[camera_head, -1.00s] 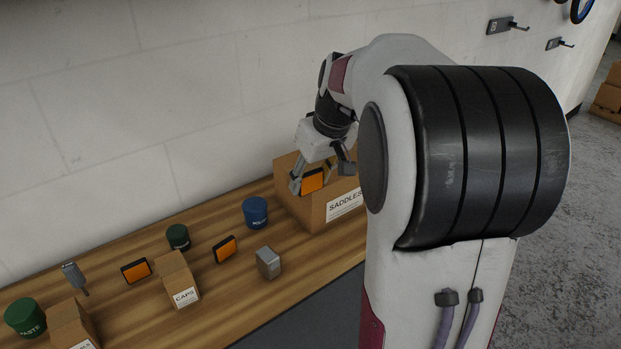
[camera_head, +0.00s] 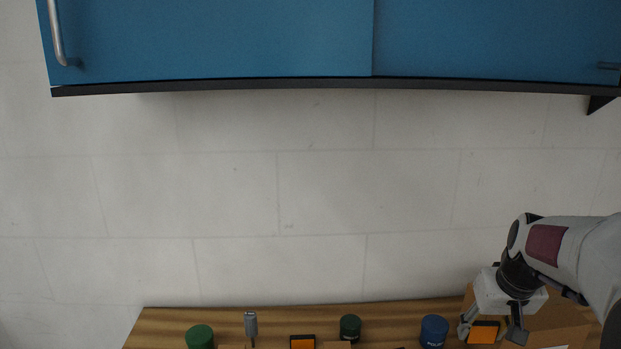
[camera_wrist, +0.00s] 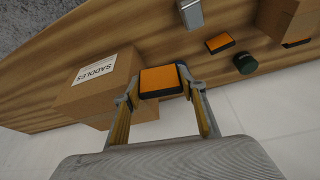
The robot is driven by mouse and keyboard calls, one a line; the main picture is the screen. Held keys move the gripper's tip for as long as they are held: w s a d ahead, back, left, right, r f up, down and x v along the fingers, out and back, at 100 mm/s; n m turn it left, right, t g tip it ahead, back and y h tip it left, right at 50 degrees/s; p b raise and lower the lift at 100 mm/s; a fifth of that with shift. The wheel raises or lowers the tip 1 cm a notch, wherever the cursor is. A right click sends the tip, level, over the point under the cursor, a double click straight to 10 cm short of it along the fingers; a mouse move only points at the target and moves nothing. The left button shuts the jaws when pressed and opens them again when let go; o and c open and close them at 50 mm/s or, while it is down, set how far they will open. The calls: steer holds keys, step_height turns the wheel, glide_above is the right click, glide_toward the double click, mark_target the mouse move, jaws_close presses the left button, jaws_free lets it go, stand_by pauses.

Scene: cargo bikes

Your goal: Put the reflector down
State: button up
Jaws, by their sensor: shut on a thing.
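My gripper (camera_head: 492,328) is at the lower right in the head view, in front of the cardboard box and above the bench. It is shut on an orange reflector with a dark frame (camera_head: 483,333). In the wrist view the same reflector (camera_wrist: 162,82) sits between the two fingers of my gripper (camera_wrist: 160,88). The box labelled SADDLES (camera_wrist: 95,88) is close beside it. Another orange reflector (camera_head: 302,342) lies on the bench, cut by the lower edge of the head view. A reflector also lies on the bench in the wrist view (camera_wrist: 219,44).
The wooden bench (camera_head: 250,316) holds a green tub (camera_head: 200,337), a grey tool (camera_head: 251,325), a dark green tub (camera_head: 350,327) and a blue tub (camera_head: 434,331). A grey metal block (camera_wrist: 191,14) shows in the wrist view. A blue cabinet (camera_head: 210,40) hangs above.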

steer(key=w+a+f+m, duration=0.1)
steer(key=w+a+f, duration=0.2)
steer(key=a+f, duration=0.4)
steer(key=a, duration=0.5)
steer(key=shift+w+f+m+h, duration=0.15)
steer(key=shift+f+m+h, duration=0.05)
steer(key=shift+m+h, duration=0.1)
steer(key=w+d+r+m, duration=0.1)
steer(key=w+d+r, duration=0.2)
steer(key=d, duration=0.3)
steer(key=shift+w+d, duration=0.4)
steer(key=shift+w, duration=0.45)
steer(key=shift+f, duration=0.1)
steer(key=shift+f, duration=3)
steer(key=shift+f, duration=1.85)
